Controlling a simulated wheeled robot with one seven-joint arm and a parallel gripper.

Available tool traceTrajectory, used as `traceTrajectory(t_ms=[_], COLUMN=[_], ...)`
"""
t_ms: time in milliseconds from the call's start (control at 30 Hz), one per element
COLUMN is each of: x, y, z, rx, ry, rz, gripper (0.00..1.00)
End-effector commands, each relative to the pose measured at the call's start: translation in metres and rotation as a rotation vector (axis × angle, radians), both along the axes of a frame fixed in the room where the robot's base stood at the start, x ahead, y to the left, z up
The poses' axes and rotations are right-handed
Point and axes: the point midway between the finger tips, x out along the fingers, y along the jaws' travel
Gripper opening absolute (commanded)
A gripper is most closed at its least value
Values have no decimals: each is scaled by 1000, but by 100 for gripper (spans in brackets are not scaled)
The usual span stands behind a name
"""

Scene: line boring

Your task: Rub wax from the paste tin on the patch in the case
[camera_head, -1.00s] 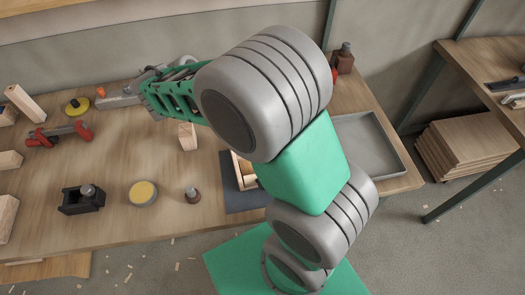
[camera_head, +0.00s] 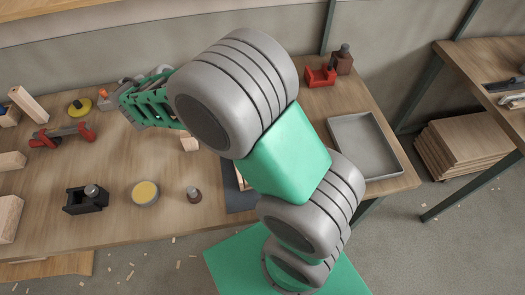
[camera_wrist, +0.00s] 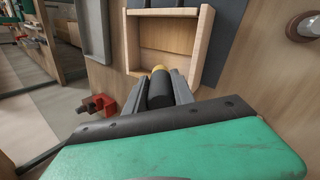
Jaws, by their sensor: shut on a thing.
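In the wrist view my gripper (camera_wrist: 162,92) is shut on a dark cylindrical applicator (camera_wrist: 160,90) with a yellow tip. The tip points at the open wooden case (camera_wrist: 206,42) and overlaps its near edge in the picture; I cannot tell whether it touches. The patch inside the case cannot be clearly made out. In the head view the case is almost wholly hidden behind my arm, with a sliver (camera_head: 241,182) showing. My gripper is hidden there too. The round paste tin (camera_head: 145,193), with yellow wax, stands open at the table's front middle.
A dark mat (camera_head: 238,201) lies under the case. A black block (camera_head: 84,199) is left of the tin.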

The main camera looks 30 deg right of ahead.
Motion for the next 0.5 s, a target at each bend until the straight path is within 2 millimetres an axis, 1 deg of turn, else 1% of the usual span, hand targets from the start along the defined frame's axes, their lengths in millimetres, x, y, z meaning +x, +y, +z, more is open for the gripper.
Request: traceTrajectory(t_ms=[500], x=[0], y=[0], z=[-12], rx=[0], ry=[0], rz=[0], gripper=[0])
